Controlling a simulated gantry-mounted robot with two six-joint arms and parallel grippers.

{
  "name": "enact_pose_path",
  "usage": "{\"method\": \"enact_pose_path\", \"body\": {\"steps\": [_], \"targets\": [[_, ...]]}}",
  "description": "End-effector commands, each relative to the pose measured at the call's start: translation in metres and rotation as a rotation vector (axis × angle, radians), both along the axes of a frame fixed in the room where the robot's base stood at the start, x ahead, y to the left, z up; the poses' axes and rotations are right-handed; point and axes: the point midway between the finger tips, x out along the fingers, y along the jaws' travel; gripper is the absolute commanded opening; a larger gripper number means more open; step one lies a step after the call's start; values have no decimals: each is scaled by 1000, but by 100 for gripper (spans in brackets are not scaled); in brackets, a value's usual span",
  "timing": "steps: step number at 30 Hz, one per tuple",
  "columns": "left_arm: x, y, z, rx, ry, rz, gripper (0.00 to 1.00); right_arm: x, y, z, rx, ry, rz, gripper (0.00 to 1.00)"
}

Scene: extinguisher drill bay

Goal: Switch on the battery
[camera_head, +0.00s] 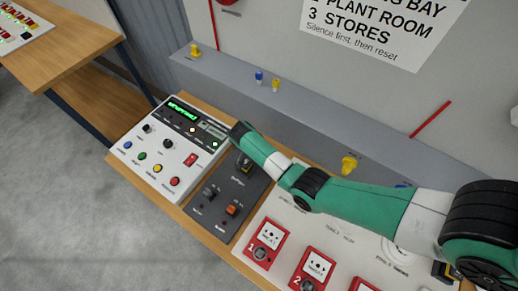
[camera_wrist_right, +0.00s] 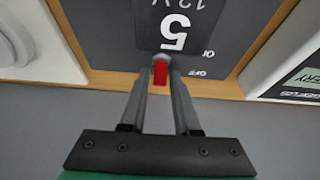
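The dark switch panel (camera_head: 222,216) lies on the wooden bench between a white control panel and a white board with red call points. It carries an orange rocker (camera_head: 231,210) and a small dark switch (camera_head: 209,191). My right gripper (camera_head: 242,162) is over the panel's far end, and the arm hides part of it. In the right wrist view, a red lever (camera_wrist_right: 160,73) sits between my right fingertips (camera_wrist_right: 161,68), beside ON and OFF lettering. The fingers look very near or touching it, but contact is unclear. My left gripper is not in view.
Red call points (camera_head: 266,243) stand on the right. A grey ledge (camera_head: 300,125) with small yellow and blue items runs behind.

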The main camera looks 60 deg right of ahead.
Motion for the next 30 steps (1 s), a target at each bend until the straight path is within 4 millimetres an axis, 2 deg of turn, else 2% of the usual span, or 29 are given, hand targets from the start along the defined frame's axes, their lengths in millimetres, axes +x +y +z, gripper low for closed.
{"method": "enact_pose_path", "body": {"steps": [1,4,5,14,18,24,30], "targets": [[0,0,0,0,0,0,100,0,0,0,0,0,0,19],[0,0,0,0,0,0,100,0,0,0,0,0,0,1],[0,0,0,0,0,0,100,0,0,0,0,0,0,0],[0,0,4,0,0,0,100,0,2,2,-23,7,0,0],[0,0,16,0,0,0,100,0,8,2,-154,26,6,0],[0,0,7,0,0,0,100,1,14,-3,-346,41,3,0],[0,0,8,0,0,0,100,1,14,-1,-373,40,0,0]]}}
